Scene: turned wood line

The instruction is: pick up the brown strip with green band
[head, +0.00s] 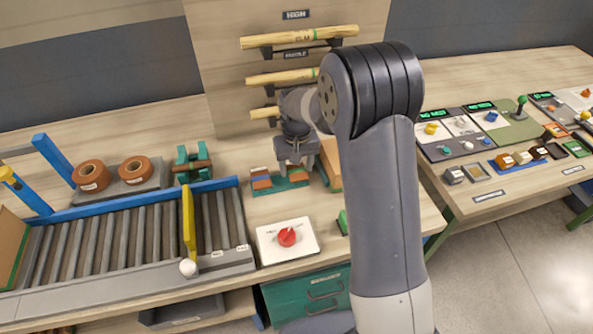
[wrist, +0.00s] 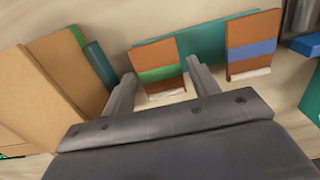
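The brown strip with green band (wrist: 156,55) stands in a green holder (wrist: 200,42), with a pale lower end. In the wrist view it lies between the two fingers of my gripper (wrist: 161,70), which are apart, with no clear contact. A second brown strip with a blue band (wrist: 252,44) stands beside it in the same holder, outside the fingers. In the head view my gripper (head: 295,164) is pointed down over the right part of the holder (head: 279,188). The green-banded strip there is partly hidden by my gripper.
A cardboard-coloured block (wrist: 68,70) stands close to one finger. In the head view a white plate with a red knob (head: 287,238) lies in front of the holder. A roller conveyor (head: 120,235) is at left. Wooden rods (head: 298,37) hang on the board behind.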

